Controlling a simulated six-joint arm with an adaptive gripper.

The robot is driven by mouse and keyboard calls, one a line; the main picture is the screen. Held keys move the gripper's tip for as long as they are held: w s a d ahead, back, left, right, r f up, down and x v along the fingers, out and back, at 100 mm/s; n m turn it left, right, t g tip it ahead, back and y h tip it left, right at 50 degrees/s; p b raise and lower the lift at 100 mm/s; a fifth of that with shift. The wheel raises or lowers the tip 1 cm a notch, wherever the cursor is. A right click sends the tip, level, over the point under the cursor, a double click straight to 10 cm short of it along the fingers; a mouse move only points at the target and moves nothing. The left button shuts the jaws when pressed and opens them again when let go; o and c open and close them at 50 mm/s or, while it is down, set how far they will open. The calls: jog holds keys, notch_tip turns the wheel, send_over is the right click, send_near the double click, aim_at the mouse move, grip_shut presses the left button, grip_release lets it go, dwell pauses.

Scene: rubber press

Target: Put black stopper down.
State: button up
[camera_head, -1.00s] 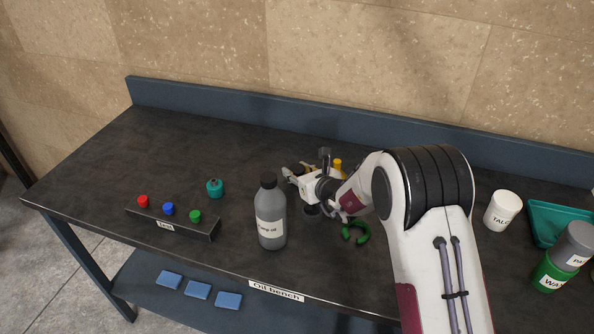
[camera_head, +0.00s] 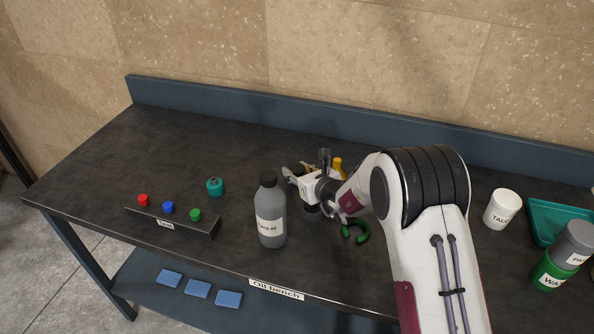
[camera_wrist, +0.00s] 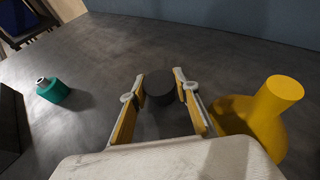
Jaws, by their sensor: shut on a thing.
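The black stopper (camera_wrist: 159,88) is a dark round piece between the two fingertips of my gripper (camera_wrist: 160,90) in the wrist view. The gripper is shut on it. The stopper is low over the dark bench top, and I cannot tell whether it touches the surface. In the head view my gripper (camera_head: 290,172) is behind and to the right of the grey bottle. The stopper cannot be made out there.
A grey bottle with a black cap (camera_head: 271,215) stands close by. A yellow flask (camera_wrist: 270,115) is just right of my gripper. A teal bottle (camera_wrist: 53,90) stands left. A green ring (camera_head: 356,233) lies near my arm. The back left of the bench (camera_head: 150,140) is clear.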

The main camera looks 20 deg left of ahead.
jog(key=shift+s+d+f, duration=0.1)
jog(key=shift+s+f, duration=0.05)
jog(key=shift+f, duration=0.4)
jog(key=shift+s+f, duration=0.15)
jog(key=shift+f, duration=0.35)
jog(key=o, duration=1.2)
jog(key=shift+s+d, duration=0.1)
jog(key=shift+d, duration=0.05)
jog(key=shift+r+v, duration=0.15)
jog(key=shift+v, duration=0.55)
jog(key=shift+r+v, duration=0.15)
jog(key=shift+v, duration=0.55)
jog(key=shift+s+d+r, duration=0.65)
jog(key=shift+d+r, duration=0.05)
jog(key=shift+r, duration=0.1)
jog(key=shift+s+d+r, duration=0.65)
jog(key=shift+d+r, duration=0.05)
jog(key=shift+r, duration=0.1)
jog(key=shift+r, duration=0.15)
